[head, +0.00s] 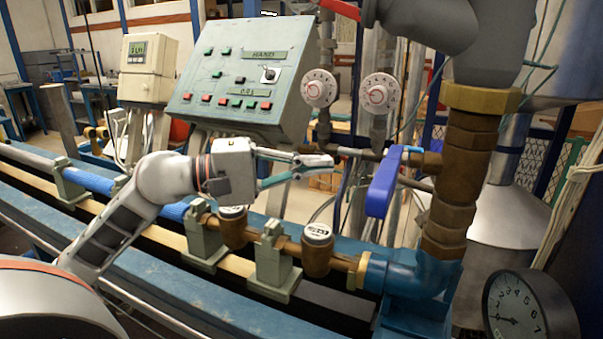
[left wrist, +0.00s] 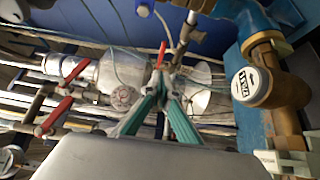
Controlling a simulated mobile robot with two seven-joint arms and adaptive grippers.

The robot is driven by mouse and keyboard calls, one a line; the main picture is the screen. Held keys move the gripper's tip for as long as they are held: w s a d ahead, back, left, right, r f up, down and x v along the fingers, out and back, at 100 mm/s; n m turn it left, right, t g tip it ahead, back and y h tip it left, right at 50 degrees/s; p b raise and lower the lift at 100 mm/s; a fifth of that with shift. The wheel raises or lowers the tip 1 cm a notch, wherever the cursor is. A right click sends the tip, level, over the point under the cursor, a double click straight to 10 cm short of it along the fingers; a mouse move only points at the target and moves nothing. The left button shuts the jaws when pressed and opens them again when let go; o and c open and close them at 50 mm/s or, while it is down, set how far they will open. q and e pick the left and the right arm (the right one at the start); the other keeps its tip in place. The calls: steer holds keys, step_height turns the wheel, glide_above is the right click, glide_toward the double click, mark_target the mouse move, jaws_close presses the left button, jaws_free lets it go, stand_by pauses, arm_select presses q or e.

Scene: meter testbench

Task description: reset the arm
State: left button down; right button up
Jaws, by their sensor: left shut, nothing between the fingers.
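My left gripper (head: 325,162) reaches in from the left in the head view, above the pipe bench and in front of the control panel. Its fingers are together and empty. In the left wrist view the teal fingers (left wrist: 172,102) converge to a closed tip. The blue lever handle (head: 384,183) stands to the right of the fingertips, apart from them. The arm behind the gripper is stretched over the blue pipe. My right gripper does not show; a grey arm part of mine is at the top right.
A control panel (head: 238,78) with buttons and a white meter box (head: 147,68) stand behind. Brass water meters (head: 317,236) sit on the pipe below. Two red-white dials (head: 319,88) are behind. A brass column (head: 462,180) and a pressure gauge (head: 528,305) stand at right.

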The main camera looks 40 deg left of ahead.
arm_select(q)
steer(key=v, duration=0.3)
steer(key=shift+s+d+b, duration=0.2)
steer(key=shift+b, duration=0.15)
